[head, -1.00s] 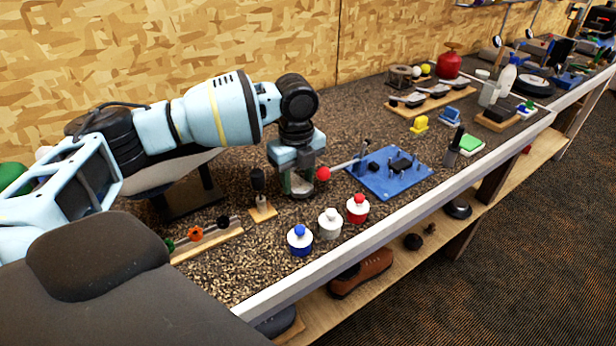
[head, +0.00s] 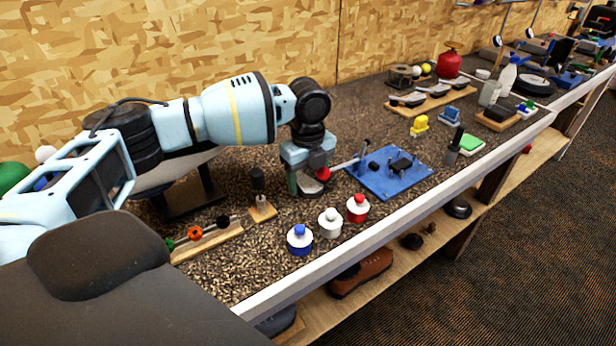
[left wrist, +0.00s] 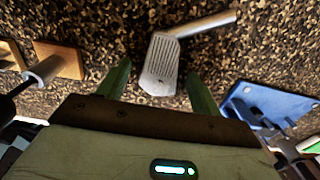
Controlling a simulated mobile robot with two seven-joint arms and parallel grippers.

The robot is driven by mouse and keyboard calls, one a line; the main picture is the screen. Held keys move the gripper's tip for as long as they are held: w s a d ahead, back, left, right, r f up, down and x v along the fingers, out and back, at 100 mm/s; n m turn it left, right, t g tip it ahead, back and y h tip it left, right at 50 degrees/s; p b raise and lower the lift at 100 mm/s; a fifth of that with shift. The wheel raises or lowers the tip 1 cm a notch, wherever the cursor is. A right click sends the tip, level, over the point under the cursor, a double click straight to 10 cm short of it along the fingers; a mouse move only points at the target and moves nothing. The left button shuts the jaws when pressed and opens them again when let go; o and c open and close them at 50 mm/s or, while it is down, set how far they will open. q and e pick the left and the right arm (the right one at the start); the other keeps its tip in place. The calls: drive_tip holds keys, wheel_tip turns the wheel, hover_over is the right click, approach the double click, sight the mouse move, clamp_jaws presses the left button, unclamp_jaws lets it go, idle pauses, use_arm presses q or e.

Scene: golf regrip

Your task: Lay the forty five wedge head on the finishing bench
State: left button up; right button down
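A grey wedge head (left wrist: 161,66) with a grooved face shows in the left wrist view, with its pale neck running to the upper right. It appears to rest on the speckled finishing bench (head: 262,265). My left gripper (head: 308,188) points down there in the head view. Its two green fingers (left wrist: 158,70) are apart, one on each side of the wedge head, with gaps showing. In the head view the gripper mostly hides the head. A red ball (head: 322,173) shows beside the gripper, at the end of a pale rod. My right gripper is not in view.
A blue plate (head: 385,184) with black fittings lies right of the gripper. A wooden block with a black-handled tool (head: 260,208) stands to the left.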

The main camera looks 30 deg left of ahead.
sight(308, 184)
use_arm(q)
wheel_tip(308, 184, up, 12)
idle(0.6)
drive_tip(key=shift+s, duration=0.1)
idle(0.5)
